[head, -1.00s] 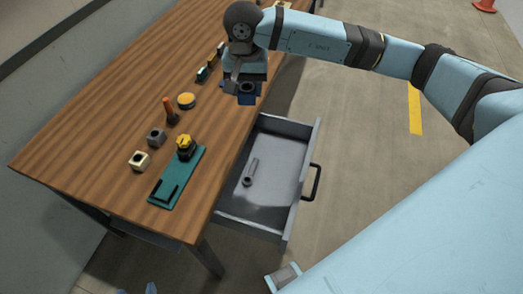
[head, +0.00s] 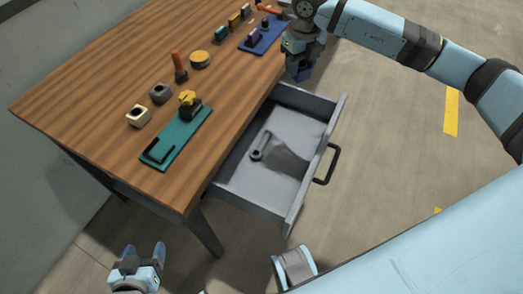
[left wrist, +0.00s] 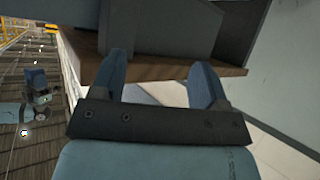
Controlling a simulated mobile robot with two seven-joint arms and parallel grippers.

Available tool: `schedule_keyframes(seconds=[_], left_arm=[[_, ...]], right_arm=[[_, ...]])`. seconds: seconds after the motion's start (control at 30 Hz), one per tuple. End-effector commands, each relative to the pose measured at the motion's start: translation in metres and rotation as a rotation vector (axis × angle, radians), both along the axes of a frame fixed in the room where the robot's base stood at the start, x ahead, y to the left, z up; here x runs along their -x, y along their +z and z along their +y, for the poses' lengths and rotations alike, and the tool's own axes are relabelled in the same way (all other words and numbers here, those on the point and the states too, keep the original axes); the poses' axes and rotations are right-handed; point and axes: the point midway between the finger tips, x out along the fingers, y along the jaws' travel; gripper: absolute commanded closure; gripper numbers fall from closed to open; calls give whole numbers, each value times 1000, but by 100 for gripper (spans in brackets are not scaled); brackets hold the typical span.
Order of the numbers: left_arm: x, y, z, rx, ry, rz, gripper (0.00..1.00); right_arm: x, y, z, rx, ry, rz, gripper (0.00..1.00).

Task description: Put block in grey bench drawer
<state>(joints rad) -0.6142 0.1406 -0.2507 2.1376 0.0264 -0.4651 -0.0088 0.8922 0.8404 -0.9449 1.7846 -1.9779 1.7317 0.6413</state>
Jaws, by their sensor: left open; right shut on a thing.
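The grey bench drawer (head: 245,195) is pulled open from the wooden bench, with its dark handle (head: 328,165) on the right. My right gripper (head: 299,76) is above the drawer's far end. It is shut on a block, which its blue fingers mostly hide. My left gripper (head: 146,250) is open and empty, low in front of the bench; its two parted blue fingers also show in the left wrist view (left wrist: 160,80). A tan block (head: 139,116) and a grey block (head: 160,93), each with a hole, stand on the bench.
A grey rod-like part (head: 262,147) lies in the drawer; the floor around it is clear. On the bench are a green plate (head: 176,140) with a yellow-topped part, a yellow disc (head: 200,60), an orange-handled tool (head: 178,65) and a blue tray (head: 262,42).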

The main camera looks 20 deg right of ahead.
Motion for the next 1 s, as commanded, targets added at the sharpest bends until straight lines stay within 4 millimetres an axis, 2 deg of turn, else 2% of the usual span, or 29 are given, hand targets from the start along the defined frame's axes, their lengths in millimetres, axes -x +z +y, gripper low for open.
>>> schedule_keyframes(seconds=[0.03,0.2,0.5,0.6,0.77,0.87,1.0], left_arm=[[0,-9,-1,2,0,-1,32],[-1,-20,-3,9,-2,-5,32],[-2,-32,-7,23,-6,-14,32],[-2,-32,-7,26,-7,-18,32],[-2,-34,-8,28,-7,-17,32],[-2,-36,-8,29,-6,-19,32],[-3,-38,-8,36,-6,-24,32]], right_arm=[[-2,-12,-4,0,-110,-1,91],[-6,-35,-17,0,-525,1,91],[-12,-66,-36,2,-1151,3,91],[-13,-71,-40,2,-1276,2,91],[-14,-77,-43,3,-1374,2,91],[-14,-93,-43,5,-1389,4,91],[-13,-128,-43,5,-1388,6,91]])
